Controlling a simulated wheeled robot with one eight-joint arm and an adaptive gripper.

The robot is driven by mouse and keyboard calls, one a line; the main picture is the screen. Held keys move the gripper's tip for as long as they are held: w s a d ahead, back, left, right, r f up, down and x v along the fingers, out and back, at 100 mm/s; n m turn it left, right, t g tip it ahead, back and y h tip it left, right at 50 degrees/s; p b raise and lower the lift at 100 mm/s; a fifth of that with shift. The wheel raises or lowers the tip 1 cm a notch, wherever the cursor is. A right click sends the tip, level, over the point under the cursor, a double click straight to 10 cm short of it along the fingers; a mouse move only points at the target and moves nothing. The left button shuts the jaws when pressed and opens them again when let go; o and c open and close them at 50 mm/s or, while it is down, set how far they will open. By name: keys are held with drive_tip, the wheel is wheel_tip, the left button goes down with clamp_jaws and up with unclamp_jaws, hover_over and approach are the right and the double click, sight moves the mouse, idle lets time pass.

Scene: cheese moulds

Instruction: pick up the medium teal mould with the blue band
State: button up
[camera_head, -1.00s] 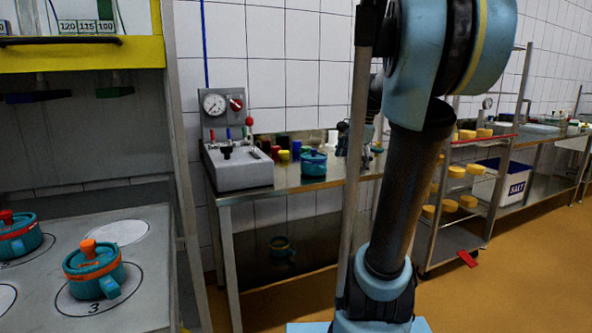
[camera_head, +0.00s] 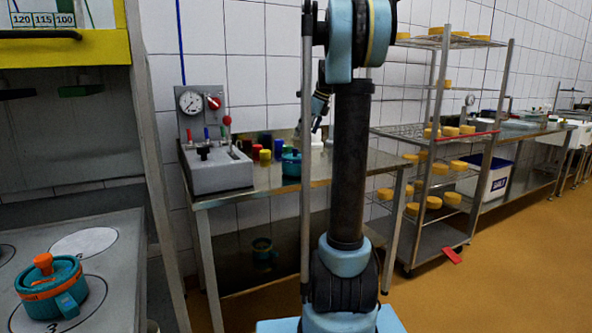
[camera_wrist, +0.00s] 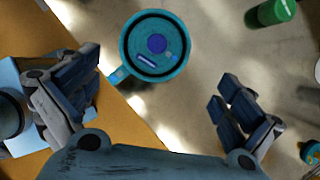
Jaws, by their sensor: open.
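The teal mould with a blue knob (camera_head: 291,165) stands upright on the steel table, right of the grey press unit. In the wrist view the mould (camera_wrist: 133,42) is seen from above, with its blue knob and blue marks on top and its handle pointing lower left. My gripper (camera_wrist: 158,82) is open and empty; its fingers lie to the left and right, below the mould in the picture, apart from it. In the head view my gripper (camera_head: 318,112) is small, above and right of the mould. The band on the mould's side is too small to tell clearly.
A grey press unit (camera_head: 218,172) with gauge and levers stands left of the mould. Several coloured cups (camera_head: 264,154) stand behind. A green cylinder (camera_wrist: 270,13) lies upper right in the wrist view. An orange-banded teal mould (camera_head: 52,285) sits at left. A cheese rack (camera_head: 440,130) stands right.

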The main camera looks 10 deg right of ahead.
sight(297, 152)
drive_tip(key=x, duration=0.8)
drive_tip(key=shift+w+a+f, duration=0.15)
drive_tip(key=shift+a+f, duration=0.15)
drive_tip(key=shift+a, duration=0.05)
drive_tip(key=shift+x, duration=3.1)
drive_tip(key=shift+s+d, duration=0.15)
drive_tip(key=shift+s, duration=0.1)
drive_tip(key=c, duration=0.8)
